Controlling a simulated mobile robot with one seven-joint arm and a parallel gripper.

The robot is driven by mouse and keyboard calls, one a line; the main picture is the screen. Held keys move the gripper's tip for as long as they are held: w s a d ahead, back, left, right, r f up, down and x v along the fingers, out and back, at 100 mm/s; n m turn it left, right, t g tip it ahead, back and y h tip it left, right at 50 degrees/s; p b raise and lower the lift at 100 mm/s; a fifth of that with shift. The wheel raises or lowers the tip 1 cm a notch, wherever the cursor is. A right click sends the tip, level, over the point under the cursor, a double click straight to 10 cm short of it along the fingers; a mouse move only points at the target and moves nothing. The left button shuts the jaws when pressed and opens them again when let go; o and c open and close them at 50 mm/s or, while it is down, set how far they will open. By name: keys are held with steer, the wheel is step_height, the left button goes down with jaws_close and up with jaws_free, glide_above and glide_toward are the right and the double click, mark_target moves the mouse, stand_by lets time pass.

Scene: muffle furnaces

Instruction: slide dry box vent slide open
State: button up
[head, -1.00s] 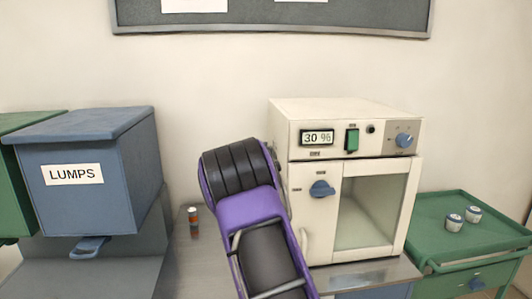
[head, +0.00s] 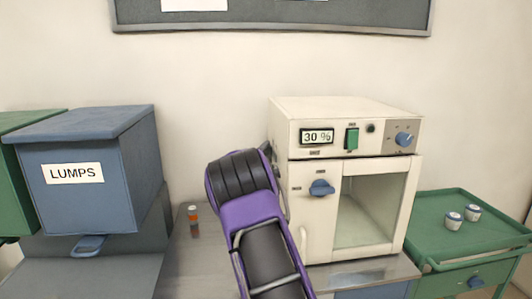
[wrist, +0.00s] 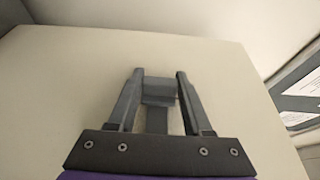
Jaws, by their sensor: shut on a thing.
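The cream dry box (head: 345,110) stands on the bench, with a display reading 30 %, a green switch, a blue knob and a glass door front. In the wrist view, its plain cream side (wrist: 70,90) fills most of the picture. The grey vent slide (wrist: 158,90) sits on that side, between my fingers. My gripper (wrist: 160,76) is shut on it, one finger on each side. In the head view my purple and black arm hides most of the gripper and the slide.
A blue LUMPS bin (head: 85,190) stands at left, beside a green bin (head: 12,180). A small orange-and-dark item (head: 194,222) stands on the bench left of my arm. A green cart (head: 440,215) with two small jars is at right.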

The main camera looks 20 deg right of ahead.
jaws_close()
stand_by(0.9)
